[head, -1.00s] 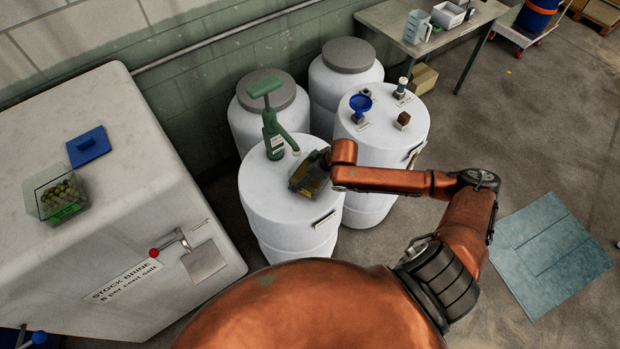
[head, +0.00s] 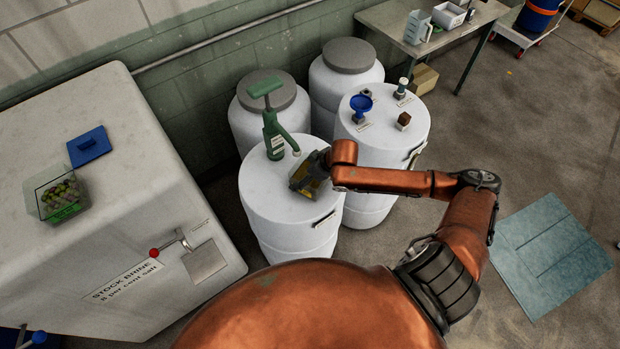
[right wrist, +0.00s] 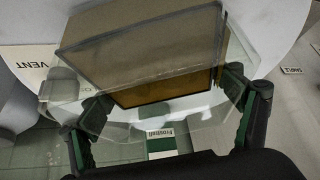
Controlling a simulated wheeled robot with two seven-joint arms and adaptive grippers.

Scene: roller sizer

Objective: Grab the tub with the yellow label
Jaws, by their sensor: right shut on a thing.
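A clear tub with a yellow-brown panel (right wrist: 175,75) fills the middle of the right wrist view, between the two fingers of my right gripper (right wrist: 165,118). In the head view the right gripper (head: 313,168) is over the top of the front white drum (head: 272,205), and the tub shows there only as a small dark and yellow patch (head: 307,183). The gripper is shut on the tub. Whether the tub touches the drum lid is unclear. Another clear tub, with a green label and olives (head: 60,200), stands on the white brine tank (head: 130,215). My left gripper is out of view.
A green hand pump (head: 270,128) stands on the front drum, just left of the gripper. The drum behind right (head: 375,140) carries a blue funnel (head: 361,104) and small items. A blue lid (head: 88,146) lies on the tank. Floor at right is open, with a grey-blue mat (head: 548,255).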

